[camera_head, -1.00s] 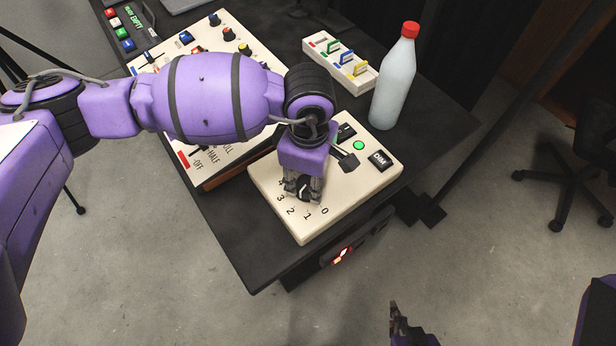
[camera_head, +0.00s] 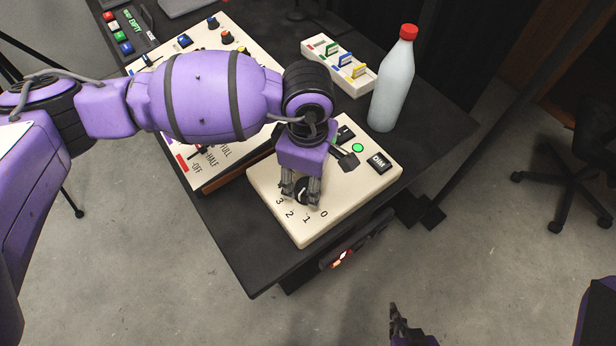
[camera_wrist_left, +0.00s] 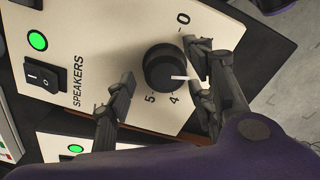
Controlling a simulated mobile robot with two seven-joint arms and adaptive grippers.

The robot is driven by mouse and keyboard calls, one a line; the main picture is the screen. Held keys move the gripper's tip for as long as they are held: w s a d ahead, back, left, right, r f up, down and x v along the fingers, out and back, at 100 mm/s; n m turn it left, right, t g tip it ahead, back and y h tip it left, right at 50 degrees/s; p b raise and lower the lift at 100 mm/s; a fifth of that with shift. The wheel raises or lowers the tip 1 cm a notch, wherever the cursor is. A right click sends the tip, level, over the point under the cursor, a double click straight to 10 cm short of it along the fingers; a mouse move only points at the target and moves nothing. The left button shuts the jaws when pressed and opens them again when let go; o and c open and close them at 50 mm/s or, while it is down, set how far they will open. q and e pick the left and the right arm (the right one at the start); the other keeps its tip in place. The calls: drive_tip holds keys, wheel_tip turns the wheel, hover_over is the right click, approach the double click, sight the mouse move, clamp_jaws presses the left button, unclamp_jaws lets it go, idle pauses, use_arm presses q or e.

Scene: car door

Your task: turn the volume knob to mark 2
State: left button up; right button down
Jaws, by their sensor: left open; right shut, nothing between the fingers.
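The volume knob (camera_head: 301,198) is a round dark knob on a cream panel, with printed marks around it. In the left wrist view the knob (camera_wrist_left: 160,66) has a white pointer aimed right and slightly down, between marks 0 and 4 and nearer 4. Marks 0, 4 and 5 show there; those between 0 and 4 are hidden behind a finger. My left gripper (camera_head: 300,192) is open over the knob, with fingers on either side; the left finger stands apart from it in the left wrist view. My right gripper (camera_head: 404,326) is shut and empty at the bottom edge, far from the panel.
A bottle with a red cap (camera_head: 393,85) and a tray of coloured clips (camera_head: 338,68) stand behind. Another control panel lies beneath my left arm.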

sight(308, 183)
use_arm(q)
wheel_tip(308, 183, up, 11)
drive_tip(key=shift+r, duration=0.2)
idle(0.6)
